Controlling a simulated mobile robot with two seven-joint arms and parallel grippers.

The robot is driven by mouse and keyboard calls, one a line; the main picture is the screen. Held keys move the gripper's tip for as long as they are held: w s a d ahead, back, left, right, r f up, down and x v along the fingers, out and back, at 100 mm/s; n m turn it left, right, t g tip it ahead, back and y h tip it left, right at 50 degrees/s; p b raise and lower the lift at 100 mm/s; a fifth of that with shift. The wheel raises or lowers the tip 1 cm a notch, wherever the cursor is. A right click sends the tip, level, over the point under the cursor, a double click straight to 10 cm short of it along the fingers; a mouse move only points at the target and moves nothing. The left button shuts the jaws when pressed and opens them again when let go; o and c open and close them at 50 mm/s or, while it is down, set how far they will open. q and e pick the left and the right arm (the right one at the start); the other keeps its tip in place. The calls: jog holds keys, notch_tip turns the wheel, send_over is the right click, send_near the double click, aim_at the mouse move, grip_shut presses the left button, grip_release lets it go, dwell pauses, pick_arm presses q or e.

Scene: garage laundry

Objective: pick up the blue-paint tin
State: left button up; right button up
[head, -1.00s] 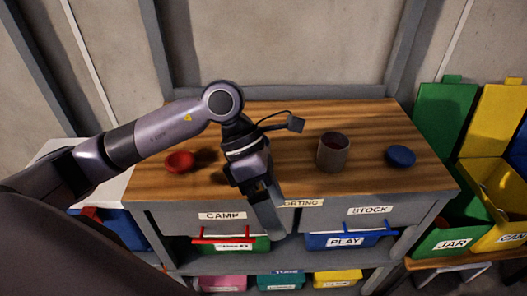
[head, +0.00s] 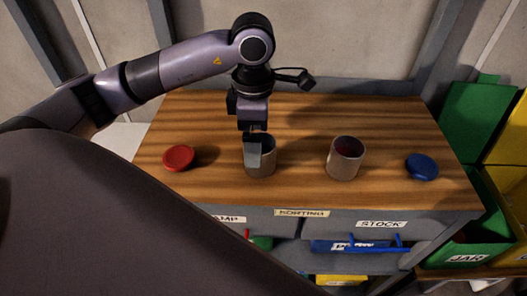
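Two grey tins stand upright on the wooden worktop. The left tin (head: 268,165) is under my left gripper (head: 256,152); the gripper partly covers it, and I cannot make out the paint colour inside. The right tin (head: 343,165) stands clear of the gripper and shows dark red inside. My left gripper points down, its fingers at the left tin's rim and near side. I cannot tell whether they touch it, or whether they are open or shut. My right gripper is not in view.
A red lid (head: 179,157) lies left of the tins and a blue lid (head: 422,167) lies right of them on the worktop (head: 300,195). Bins sit on the shelf below. A green bin (head: 465,245) stands at the right. The worktop's back right is clear.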

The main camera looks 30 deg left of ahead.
pick_arm(q)
jog(key=shift+w+d+f+p, duration=0.1)
jog(key=shift+w+f+p, duration=0.05)
jog(key=shift+f, duration=0.75)
jog(key=shift+w+d+f+p, duration=0.1)
jog(key=shift+w+f+p, duration=0.1)
jog(key=shift+f, duration=0.7)
jog(key=shift+w+f+p, duration=0.1)
jog(key=shift+f+p, duration=0.05)
jog(key=shift+f, duration=0.75)
jog(key=c, duration=1.2)
jog(key=shift+r, duration=0.1)
